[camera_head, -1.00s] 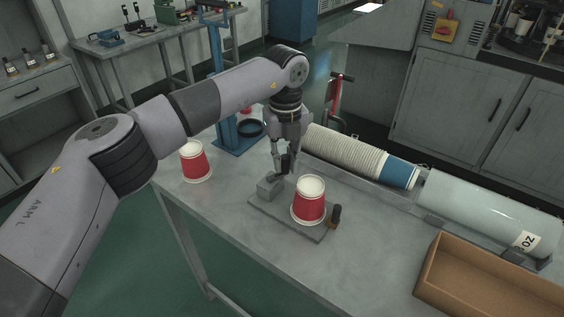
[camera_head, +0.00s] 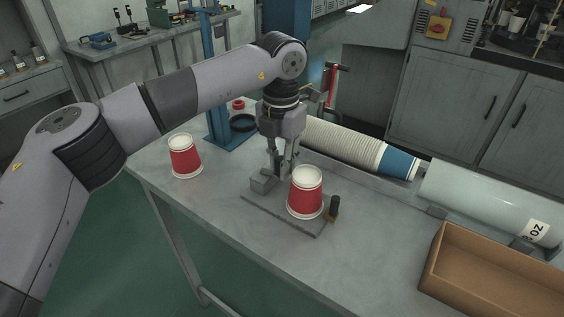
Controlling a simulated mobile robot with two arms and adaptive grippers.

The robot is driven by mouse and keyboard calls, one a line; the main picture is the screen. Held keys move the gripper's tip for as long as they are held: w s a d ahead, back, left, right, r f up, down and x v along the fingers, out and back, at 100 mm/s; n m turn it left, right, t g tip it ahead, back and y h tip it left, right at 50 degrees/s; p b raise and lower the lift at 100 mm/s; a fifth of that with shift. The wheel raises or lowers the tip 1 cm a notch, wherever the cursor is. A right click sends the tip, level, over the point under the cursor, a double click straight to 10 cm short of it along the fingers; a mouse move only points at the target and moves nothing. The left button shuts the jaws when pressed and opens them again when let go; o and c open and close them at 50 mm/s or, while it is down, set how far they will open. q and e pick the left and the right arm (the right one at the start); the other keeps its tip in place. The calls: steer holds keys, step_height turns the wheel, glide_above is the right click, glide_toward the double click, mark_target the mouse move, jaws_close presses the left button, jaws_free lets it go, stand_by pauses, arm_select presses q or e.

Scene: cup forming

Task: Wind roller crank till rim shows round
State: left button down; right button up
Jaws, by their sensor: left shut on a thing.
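A small grey block (camera_head: 263,184) is at the plate's left end, and a black knob (camera_head: 334,206) stands just right of the cup. My left gripper (camera_head: 283,170) points down behind the cup and block. It is shut on what appears to be the roller crank, whose handle is mostly hidden by the fingers and cup. How round the rim is cannot be told at this size. My right gripper is not in view.
Another red cup (camera_head: 185,157) stands at the table's left. A long stack of cups (camera_head: 345,144) lies behind the fixture, beside a pale cylinder (camera_head: 480,196). A brown open tray (camera_head: 436,262) is at right. A blue stand (camera_head: 217,135) rises behind. The front table is clear.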

arm_select(q)
steer(key=m, duration=0.2)
steer(key=s+m+b, duration=0.1)
steer(key=a+m, duration=0.1)
steer(key=m, duration=0.1)
steer(key=shift+s+a+m+b, duration=0.1)
steer(key=shift+s+m+b, duration=0.2)
steer(key=m, duration=0.1)
steer(key=a+m, duration=0.1)
steer(key=m, duration=0.1)
steer(key=m+b, duration=0.1)
steer(key=m, duration=0.1)
steer(key=shift+s+a, duration=0.35)
steer(key=m, duration=0.1)
steer(key=a+m, duration=0.1)
steer(key=m, duration=0.2)
steer(key=shift+a+m, duration=0.3)
steer(key=shift+m, duration=0.1)
steer(key=shift+w+a+m, duration=0.2)
steer(key=shift+a+m, duration=0.2)
steer(key=shift+m, duration=0.75)
steer(key=shift+w+a+m, duration=0.15)
steer(key=shift+a+m, duration=0.2)
steer(key=shift+m, duration=0.8)
steer(key=c, duration=1.7)
jaws_free()
steer(key=shift+o, duration=1.1)
